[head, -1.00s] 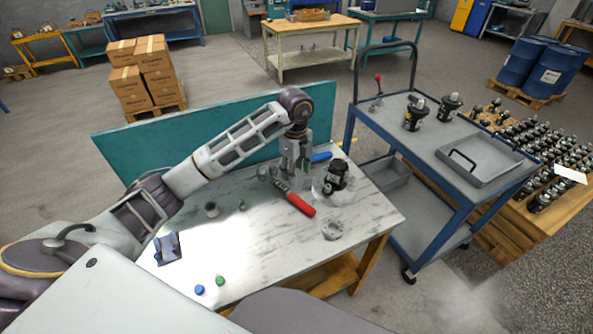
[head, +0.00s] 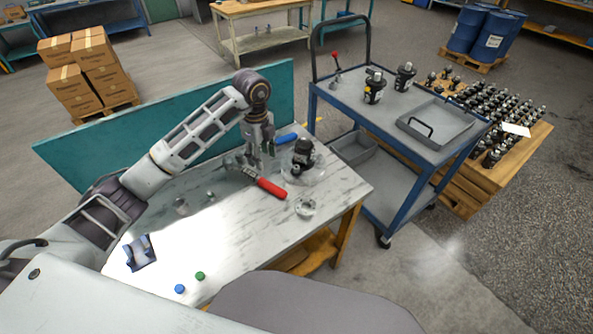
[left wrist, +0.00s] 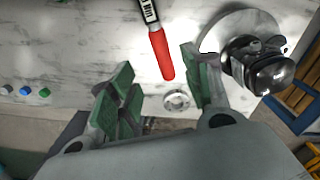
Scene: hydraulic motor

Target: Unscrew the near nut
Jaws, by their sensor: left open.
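The dark hydraulic motor (head: 303,152) stands on a round plate (head: 318,176) near the right end of the workbench. It shows at the right edge of the left wrist view (left wrist: 272,72). The near nut is too small to make out. My left gripper (head: 260,160) is just left of the motor, pointing down over the bench. In the left wrist view my left gripper (left wrist: 156,62) has its green-padded fingers spread with nothing between them; the right finger is close beside the plate, and I cannot tell whether it touches. My right gripper is not in view.
A red-handled tool (head: 271,188) lies in front of my left gripper, and a blue-handled one (head: 286,138) behind. A metal ring (head: 305,208) lies near the bench's front edge. Blue (head: 180,288) and green (head: 200,276) caps lie front left. A blue cart (head: 400,150) stands to the right.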

